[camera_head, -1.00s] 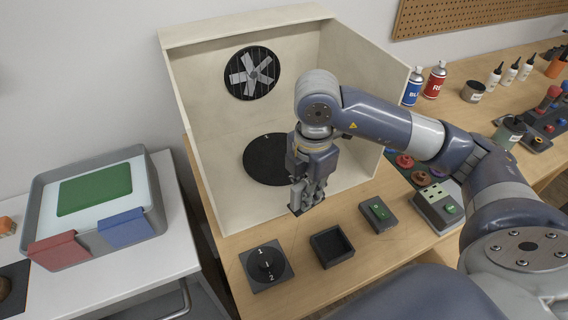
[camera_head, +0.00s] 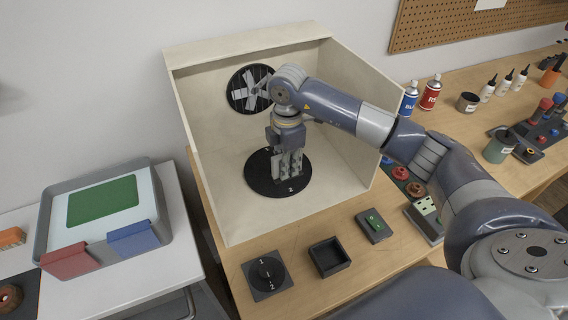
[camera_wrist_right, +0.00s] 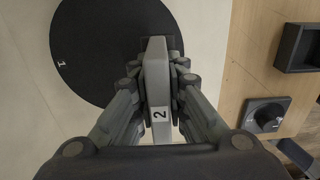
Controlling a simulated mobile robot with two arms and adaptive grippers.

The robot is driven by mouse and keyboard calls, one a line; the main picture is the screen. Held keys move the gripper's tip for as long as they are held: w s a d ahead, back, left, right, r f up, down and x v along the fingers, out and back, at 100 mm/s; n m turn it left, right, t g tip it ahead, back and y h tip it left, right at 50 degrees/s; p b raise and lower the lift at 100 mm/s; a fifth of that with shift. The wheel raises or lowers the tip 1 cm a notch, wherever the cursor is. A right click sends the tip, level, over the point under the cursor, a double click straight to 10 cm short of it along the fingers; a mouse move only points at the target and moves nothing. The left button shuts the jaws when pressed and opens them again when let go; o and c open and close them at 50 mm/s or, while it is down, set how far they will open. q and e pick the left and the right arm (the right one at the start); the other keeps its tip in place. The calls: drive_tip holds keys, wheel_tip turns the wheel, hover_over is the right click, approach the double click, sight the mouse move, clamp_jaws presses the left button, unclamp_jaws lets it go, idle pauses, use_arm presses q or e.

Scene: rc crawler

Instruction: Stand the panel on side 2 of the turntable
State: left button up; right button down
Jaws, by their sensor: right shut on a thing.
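The black round turntable (camera_head: 258,185) lies on the floor of the beige booth, with a white 2 on its front part and a white 1 farther back. My right gripper (camera_head: 288,172) is over the turntable near the 2. In the right wrist view it is shut on a light grey piece, the panel (camera_wrist_right: 157,75), which bears a dark 2 on a white label. The turntable (camera_wrist_right: 100,25) shows beneath it. A dark patch shows at the panel's far end. Fingers hide most of the panel, and I cannot tell whether it touches the turntable. My left gripper is out of view.
The booth's side wall (camera_head: 355,125) and back fan (camera_head: 240,98) are close to my right arm. In front stand a dial marked 1 and 2 (camera_head: 267,287), an empty black tray (camera_head: 342,246) and a green-button box (camera_head: 374,226). Spray cans (camera_head: 430,92) stand at right.

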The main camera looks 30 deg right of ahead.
drive_tip(key=shift+w+d+f, duration=0.1)
drive_tip(key=shift+w+d, duration=0.1)
drive_tip(key=shift+w, duration=1)
wheel_tip(320, 180, down, 3)
drive_tip(key=shift+s+r+p, duration=0.1)
drive_tip(key=shift+r+p, duration=0.1)
drive_tip(key=shift+p, duration=0.9)
drive_tip(key=shift+f, duration=0.5)
drive_tip(key=shift+f, duration=0.1)
drive_tip(key=c, duration=1.6)
unclamp_jaws()
